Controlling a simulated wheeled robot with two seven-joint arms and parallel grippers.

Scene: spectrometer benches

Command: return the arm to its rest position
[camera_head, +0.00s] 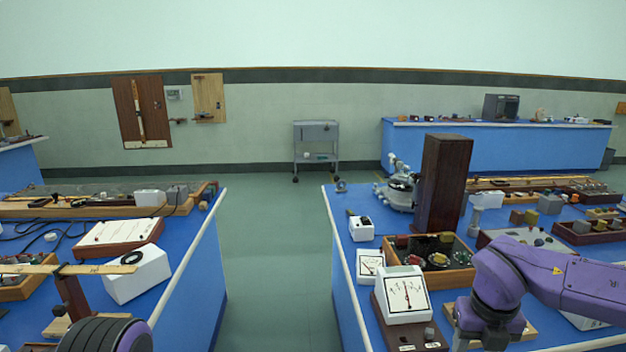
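My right arm (545,280), purple, comes in from the right edge over the right bench. It bends at a rounded joint and turns downward to the bottom edge; its gripper fingers are not in view. At the bottom left, a dark ribbed rounded part with purple on it (105,336) shows, which looks like part of my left arm. The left gripper is not in view. I cannot see whether either hand holds anything.
Below and beside my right arm stand a white dial meter (406,295), a wooden box with dark knobs (433,259) and a tall dark wooden block (441,185). The left bench (200,270) holds white boxes and wires. A clear aisle (275,260) leads to a grey cart (316,140).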

